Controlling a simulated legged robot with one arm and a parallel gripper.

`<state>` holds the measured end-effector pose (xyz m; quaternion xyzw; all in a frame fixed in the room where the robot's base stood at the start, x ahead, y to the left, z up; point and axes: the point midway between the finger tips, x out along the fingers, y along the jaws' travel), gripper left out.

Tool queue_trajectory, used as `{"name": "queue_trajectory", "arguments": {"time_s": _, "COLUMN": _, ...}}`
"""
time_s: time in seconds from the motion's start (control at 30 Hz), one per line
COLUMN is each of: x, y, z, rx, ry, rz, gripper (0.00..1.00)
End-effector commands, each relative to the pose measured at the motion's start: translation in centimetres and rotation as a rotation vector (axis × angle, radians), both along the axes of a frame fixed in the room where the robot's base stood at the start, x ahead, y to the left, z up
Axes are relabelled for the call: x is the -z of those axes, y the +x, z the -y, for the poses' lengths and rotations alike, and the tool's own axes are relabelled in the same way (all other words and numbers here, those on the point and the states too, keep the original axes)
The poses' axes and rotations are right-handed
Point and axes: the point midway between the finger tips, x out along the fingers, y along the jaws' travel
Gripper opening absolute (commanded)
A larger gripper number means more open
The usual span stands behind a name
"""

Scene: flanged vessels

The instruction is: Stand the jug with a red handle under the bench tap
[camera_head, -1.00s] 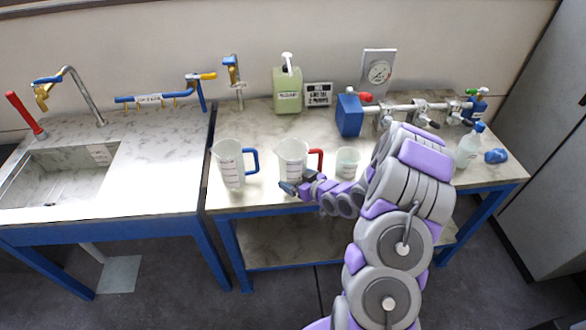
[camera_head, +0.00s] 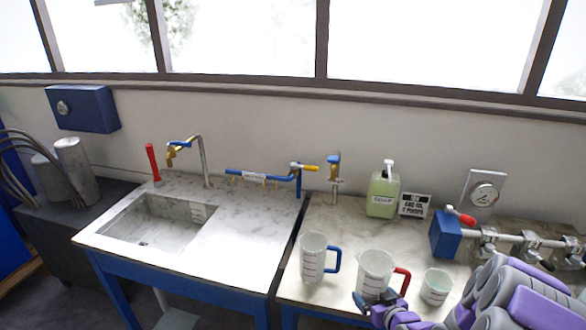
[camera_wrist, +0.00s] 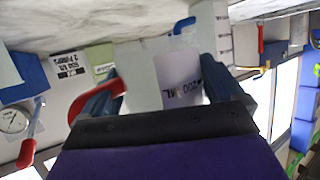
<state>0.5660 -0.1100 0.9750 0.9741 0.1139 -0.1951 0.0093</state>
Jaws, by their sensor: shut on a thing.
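The jug with a red handle (camera_head: 374,270) is a clear white measuring jug standing upright at the bench's front, its handle pointing right. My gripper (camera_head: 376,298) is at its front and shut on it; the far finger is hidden. In the wrist view, inverted, the jug (camera_wrist: 150,75) fills the gap between the dark fingers of my gripper (camera_wrist: 165,92), the red handle beside one finger.
A jug with a blue handle (camera_head: 313,258) stands close left of the red-handled one. A small beaker (camera_head: 436,286) is close right. A green pump bottle (camera_head: 383,192), a sign (camera_head: 414,206) and a blue valve block (camera_head: 446,233) line the back. A sink (camera_head: 155,222) is left.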

Motion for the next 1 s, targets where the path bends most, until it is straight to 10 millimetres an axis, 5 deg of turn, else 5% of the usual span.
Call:
{"name": "queue_trajectory", "arguments": {"time_s": 0.2, "x": -4.2, "y": 4.2, "z": -3.0, "rx": 0.083, "ry": 0.000, "rz": 0.007, "gripper": 0.61}}
{"name": "queue_trajectory", "arguments": {"time_s": 0.53, "x": -9.9, "y": 7.1, "z": -8.3, "rx": 0.191, "ry": 0.000, "rz": 0.007, "gripper": 0.61}}
{"name": "queue_trajectory", "arguments": {"time_s": 1.0, "x": -11.8, "y": 7.4, "z": -10.8, "rx": 0.239, "ry": 0.001, "rz": -0.001, "gripper": 0.61}}
